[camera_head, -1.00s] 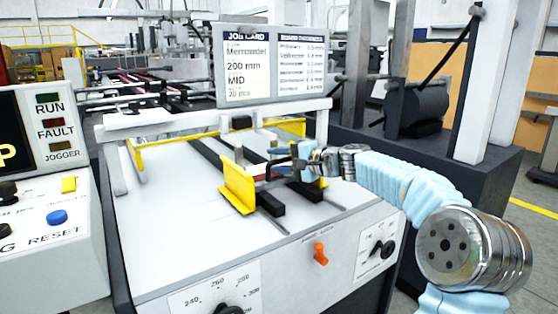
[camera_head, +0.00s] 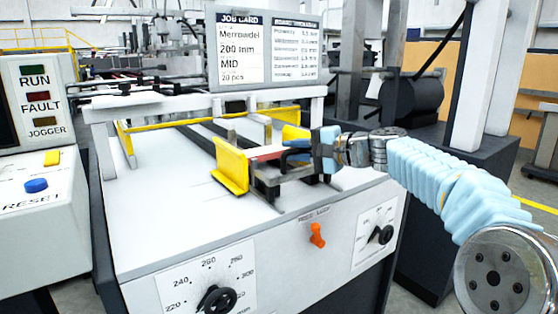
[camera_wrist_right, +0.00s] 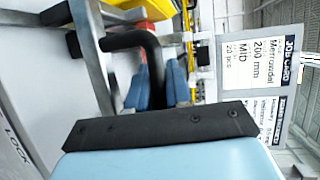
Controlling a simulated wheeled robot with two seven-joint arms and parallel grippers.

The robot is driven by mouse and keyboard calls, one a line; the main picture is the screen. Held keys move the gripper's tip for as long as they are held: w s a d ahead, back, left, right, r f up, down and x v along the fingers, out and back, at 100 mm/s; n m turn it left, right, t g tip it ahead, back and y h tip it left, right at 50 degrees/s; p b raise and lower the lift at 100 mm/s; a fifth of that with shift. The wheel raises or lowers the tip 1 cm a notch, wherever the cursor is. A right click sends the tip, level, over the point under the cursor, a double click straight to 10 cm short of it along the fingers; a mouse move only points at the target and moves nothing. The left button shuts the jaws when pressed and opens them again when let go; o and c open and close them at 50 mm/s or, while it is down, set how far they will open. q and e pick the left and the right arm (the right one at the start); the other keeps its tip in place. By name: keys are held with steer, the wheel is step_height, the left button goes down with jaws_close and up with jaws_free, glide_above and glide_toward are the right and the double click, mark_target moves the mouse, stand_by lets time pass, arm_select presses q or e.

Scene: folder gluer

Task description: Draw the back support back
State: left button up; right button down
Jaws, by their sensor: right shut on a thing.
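The back support is a yellow upright plate (camera_head: 230,166) on a dark block in the slotted white top of the machine (camera_head: 165,195), in the head view. My right gripper (camera_head: 300,148) comes in from the right, just beside the plate. In the right wrist view, a black bent handle (camera_wrist_right: 142,42) runs down between its blue fingers (camera_wrist_right: 155,88), and the gripper is shut on it. Part of the handle is hidden by the fingers. The plate's yellow also shows at the top of the wrist view (camera_wrist_right: 155,9). My left gripper is not in view.
An orange knob (camera_head: 317,235) and dials (camera_head: 218,299) are on the front panel. The job card board (camera_head: 268,48) stands behind, above a white crossbar (camera_head: 200,104). A control box (camera_head: 42,165) stands at the left. The white top left of the plate is clear.

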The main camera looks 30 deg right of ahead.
steer(key=s, duration=0.3)
steer(key=shift+d+f+b, duration=0.15)
steer(key=shift+b, duration=0.25)
steer(key=c, duration=1.1)
jaws_free()
steer(key=shift+s, duration=0.2)
steer(key=v, duration=1.4)
steer(key=shift+b, duration=0.3)
